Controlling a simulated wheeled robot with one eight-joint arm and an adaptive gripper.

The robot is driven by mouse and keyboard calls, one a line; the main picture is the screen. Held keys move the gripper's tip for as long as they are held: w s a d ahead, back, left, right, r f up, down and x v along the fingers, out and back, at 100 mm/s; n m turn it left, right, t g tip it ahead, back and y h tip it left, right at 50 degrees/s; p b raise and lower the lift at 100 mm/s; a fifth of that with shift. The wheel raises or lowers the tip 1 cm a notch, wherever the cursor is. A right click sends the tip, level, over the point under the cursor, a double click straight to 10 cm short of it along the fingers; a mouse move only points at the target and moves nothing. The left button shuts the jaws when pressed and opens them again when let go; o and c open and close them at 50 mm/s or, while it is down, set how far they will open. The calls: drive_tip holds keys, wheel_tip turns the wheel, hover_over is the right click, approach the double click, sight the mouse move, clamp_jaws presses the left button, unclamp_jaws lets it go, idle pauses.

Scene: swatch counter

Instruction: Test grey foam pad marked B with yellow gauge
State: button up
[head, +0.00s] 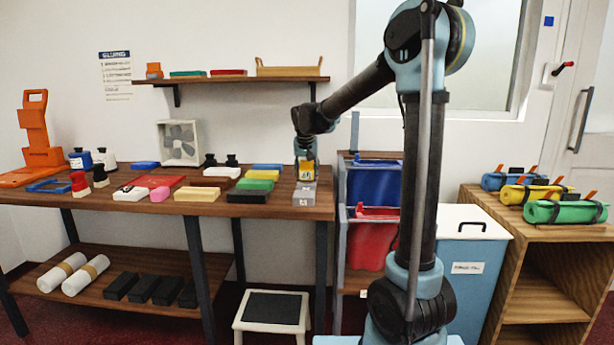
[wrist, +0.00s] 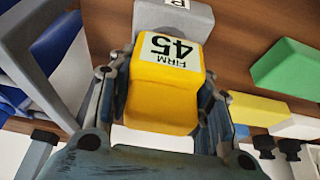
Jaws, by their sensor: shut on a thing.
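My gripper (wrist: 160,105) is shut on the yellow gauge (wrist: 160,100), whose white label reads "FIRM 45". The gauge also shows in the head view (head: 306,171), held at the right end of the table. A grey foam pad (wrist: 190,20) lies just beyond the gauge in the wrist view; its label is cut off by the frame edge, so I cannot read the letter. In the head view the grey pad (head: 304,186) lies below the gauge, with small white marks too small to read. I cannot tell whether gauge and pad touch.
Several coloured blocks, including a green one (head: 254,184) and a black one (head: 247,196), lie left of the pad on the wooden table (head: 215,209). Blue (head: 375,184) and red (head: 372,240) bins stand right of the table edge. A wall shelf (head: 232,80) hangs above.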

drive_tip(key=shift+r, duration=3.35)
